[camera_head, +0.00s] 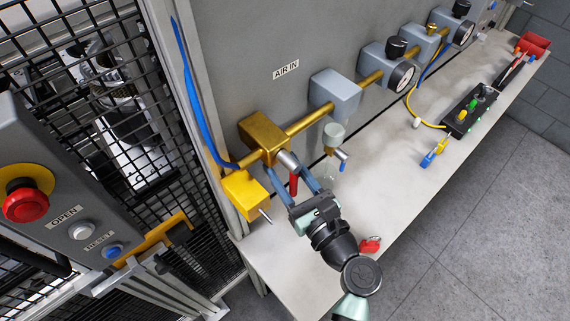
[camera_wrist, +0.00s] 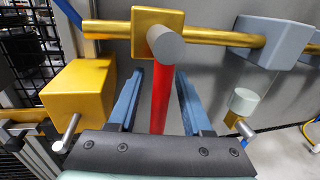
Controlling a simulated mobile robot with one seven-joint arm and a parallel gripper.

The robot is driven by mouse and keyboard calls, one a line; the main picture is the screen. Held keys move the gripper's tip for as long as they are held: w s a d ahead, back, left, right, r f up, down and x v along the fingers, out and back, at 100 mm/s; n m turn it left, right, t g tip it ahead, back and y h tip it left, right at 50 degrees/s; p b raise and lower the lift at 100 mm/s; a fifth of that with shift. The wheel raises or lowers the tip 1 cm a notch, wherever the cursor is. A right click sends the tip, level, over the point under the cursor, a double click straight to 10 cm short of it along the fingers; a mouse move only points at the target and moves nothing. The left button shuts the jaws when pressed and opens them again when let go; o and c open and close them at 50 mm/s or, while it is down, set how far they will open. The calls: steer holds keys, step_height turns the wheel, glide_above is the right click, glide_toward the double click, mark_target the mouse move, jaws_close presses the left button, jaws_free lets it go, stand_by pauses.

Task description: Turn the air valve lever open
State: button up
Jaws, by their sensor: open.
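The air valve is a brass block (camera_head: 263,137) on the brass pipe under the "AIR IN" label (camera_head: 286,70). A grey stem sticks out of it, and a red lever (camera_head: 294,183) hangs down from the stem. In the wrist view the red lever (camera_wrist: 161,98) points down from the round grey stem end (camera_wrist: 166,44). My gripper (camera_head: 290,172) is at the valve, with its two blue fingers apart. In the wrist view my gripper (camera_wrist: 160,85) has one finger on each side of the lever, with gaps visible on both sides. The lever's lower end is hidden behind the gripper body.
A yellow block (camera_head: 244,196) with a metal pin stands close left of my gripper. A grey filter unit (camera_head: 335,95) with a bowl is to the right. A red padlock-like item (camera_head: 370,245) lies on the bench (camera_head: 300,270). A black tray (camera_head: 468,112) sits farther right.

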jaws_close()
stand_by(1.4)
